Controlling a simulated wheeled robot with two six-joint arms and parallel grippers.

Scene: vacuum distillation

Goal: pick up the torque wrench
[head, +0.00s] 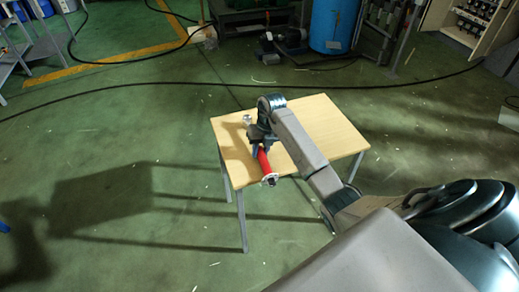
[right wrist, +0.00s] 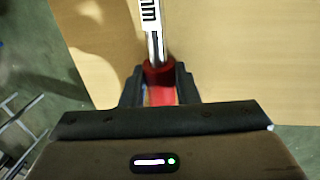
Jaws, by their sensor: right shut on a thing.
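The torque wrench (head: 263,162) has a red handle and a bright metal shaft with dark markings. In the head view it is at the left part of the small wooden table, with its handle end toward the near edge. My right gripper (head: 257,144) is over it and shut on the red handle. In the right wrist view the wrench shaft (right wrist: 152,30) runs up from between the two dark fingers of the right gripper (right wrist: 160,90). I cannot tell whether the wrench touches the tabletop. My left gripper is not in view.
The wooden table (head: 320,118) is otherwise bare, with free room on its right. Green floor surrounds it. A black cable (head: 180,84) crosses the floor behind. A blue barrel (head: 333,25) and machinery stand at the back.

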